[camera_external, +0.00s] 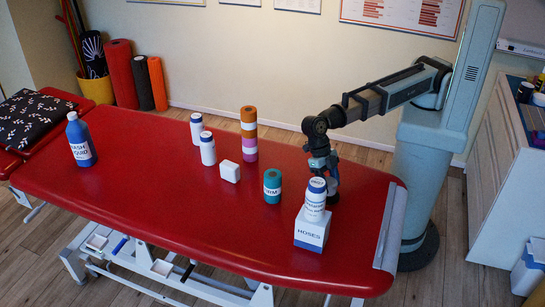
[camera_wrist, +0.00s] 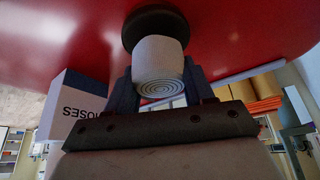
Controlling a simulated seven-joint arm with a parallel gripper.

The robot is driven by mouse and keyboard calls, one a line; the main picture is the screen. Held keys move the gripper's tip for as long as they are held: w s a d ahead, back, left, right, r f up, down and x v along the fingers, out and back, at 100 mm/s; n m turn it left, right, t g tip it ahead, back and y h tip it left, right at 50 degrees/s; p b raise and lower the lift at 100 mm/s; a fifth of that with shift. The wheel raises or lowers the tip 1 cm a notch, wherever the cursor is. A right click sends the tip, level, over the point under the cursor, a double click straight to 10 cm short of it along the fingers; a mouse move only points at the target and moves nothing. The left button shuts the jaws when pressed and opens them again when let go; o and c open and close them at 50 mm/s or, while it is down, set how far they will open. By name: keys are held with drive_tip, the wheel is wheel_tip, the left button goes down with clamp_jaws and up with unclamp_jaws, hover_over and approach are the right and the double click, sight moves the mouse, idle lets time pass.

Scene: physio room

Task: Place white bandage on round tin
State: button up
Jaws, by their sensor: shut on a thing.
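The white bandage (camera_wrist: 160,62), a roll with a spiral end, is between the fingers of my gripper (camera_wrist: 158,78) in the wrist view. My gripper is shut on it. A dark round tin (camera_wrist: 157,22) lies just beyond the bandage, lined up with it, against the red table. I cannot tell whether bandage and tin touch. In the external view my gripper (camera_external: 328,176) points down over the right part of the table, behind a white bottle. The bandage and the tin are hidden there.
A HOSES box (camera_external: 311,233) with a white bottle (camera_external: 316,201) on it stands close to my gripper; the box also shows in the wrist view (camera_wrist: 78,108). A teal can (camera_external: 272,186), a white block (camera_external: 229,172) and stacked rolls (camera_external: 249,134) stand left. The red table (camera_external: 150,190) is clear front-left.

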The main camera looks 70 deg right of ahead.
drive_tip(key=shift+f, duration=0.5)
drive_tip(key=shift+f, duration=0.15)
drive_tip(key=o, duration=1)
drive_tip(key=shift+o, duration=0.2)
drive_tip(key=v, duration=1.2)
